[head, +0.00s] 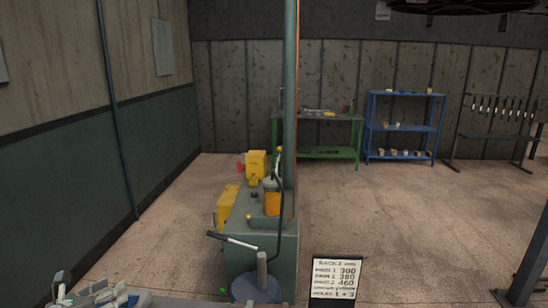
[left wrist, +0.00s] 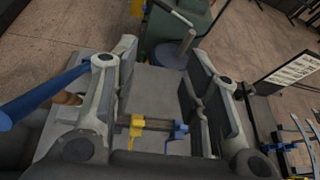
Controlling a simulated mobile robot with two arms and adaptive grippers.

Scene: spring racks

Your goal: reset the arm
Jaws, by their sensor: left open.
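My left gripper (head: 95,292) shows at the bottom left edge of the head view, partly cut off. In the left wrist view my left gripper (left wrist: 160,85) has its fingers spread wide apart. Nothing is clasped between the fingers. A yellow and blue tool with a dark bar (left wrist: 155,124) shows between and below them over a grey surface (left wrist: 152,90); whether it touches the gripper I cannot tell. My right gripper is in neither view.
A green machine (head: 265,243) with yellow parts stands ahead, beside a tall post (head: 291,90). A sign (head: 337,278) with numbers stands at its right. A green bench (head: 328,153), a blue shelf (head: 404,127) and a rack (head: 497,137) stand far back. Floor on the right is largely clear.

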